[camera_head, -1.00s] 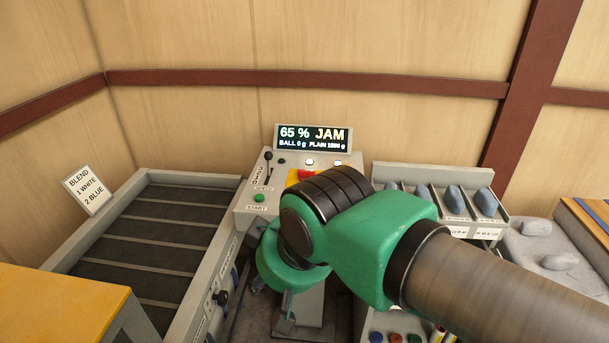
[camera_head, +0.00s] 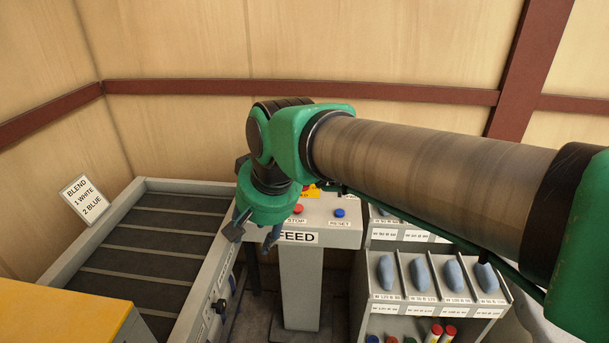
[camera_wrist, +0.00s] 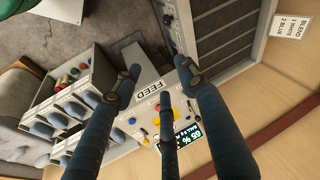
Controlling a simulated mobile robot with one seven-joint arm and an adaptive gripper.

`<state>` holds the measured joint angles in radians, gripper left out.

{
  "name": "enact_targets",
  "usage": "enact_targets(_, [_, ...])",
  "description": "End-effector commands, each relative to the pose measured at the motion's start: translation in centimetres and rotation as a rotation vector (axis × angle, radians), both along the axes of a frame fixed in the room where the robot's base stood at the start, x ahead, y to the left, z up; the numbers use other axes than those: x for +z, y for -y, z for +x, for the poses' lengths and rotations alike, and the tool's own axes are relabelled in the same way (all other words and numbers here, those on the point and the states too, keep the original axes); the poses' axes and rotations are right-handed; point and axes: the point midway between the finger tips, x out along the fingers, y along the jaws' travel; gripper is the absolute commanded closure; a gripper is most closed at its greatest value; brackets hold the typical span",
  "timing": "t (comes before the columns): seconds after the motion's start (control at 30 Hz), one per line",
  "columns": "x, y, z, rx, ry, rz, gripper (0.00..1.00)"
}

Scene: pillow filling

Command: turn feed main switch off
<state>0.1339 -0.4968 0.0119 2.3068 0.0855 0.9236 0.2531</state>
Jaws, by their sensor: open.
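The feed console (camera_head: 345,235) stands in the middle, with FEED on its front, a red STOP button (camera_head: 298,209) and a blue RESET button (camera_head: 340,212). A yellow plate with a red part (camera_head: 312,190), possibly the main switch, shows behind the STOP button, mostly hidden by my arm. Its setting cannot be read. In the wrist view the yellow plate (camera_wrist: 146,140) lies beyond the FEED label. My gripper (camera_head: 252,238) is open and empty at the console's left front; its fingers also show in the wrist view (camera_wrist: 158,72). My arm hides the display in the head view.
A slatted tray (camera_head: 150,183) lies left, with a black knob (camera_head: 220,306) on its side. A rack (camera_head: 440,255) with blue-grey pieces is at right. A yellow-topped table (camera_head: 60,305) is at near left.

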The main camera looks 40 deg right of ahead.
Motion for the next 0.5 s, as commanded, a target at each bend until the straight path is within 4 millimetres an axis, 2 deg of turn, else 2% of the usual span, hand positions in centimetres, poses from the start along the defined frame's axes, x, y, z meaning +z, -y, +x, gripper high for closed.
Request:
enact_targets(0.03, [0.8, 0.7, 1.2, -0.043, -0.012, 0.019, 0.58])
enact_targets(0.2, [2.2, 2.8, 4.9, -0.188, -0.044, 0.091, 0.58])
enact_targets(0.5, [3.6, 7.3, 11.3, -0.445, -0.099, 0.215, 0.58])
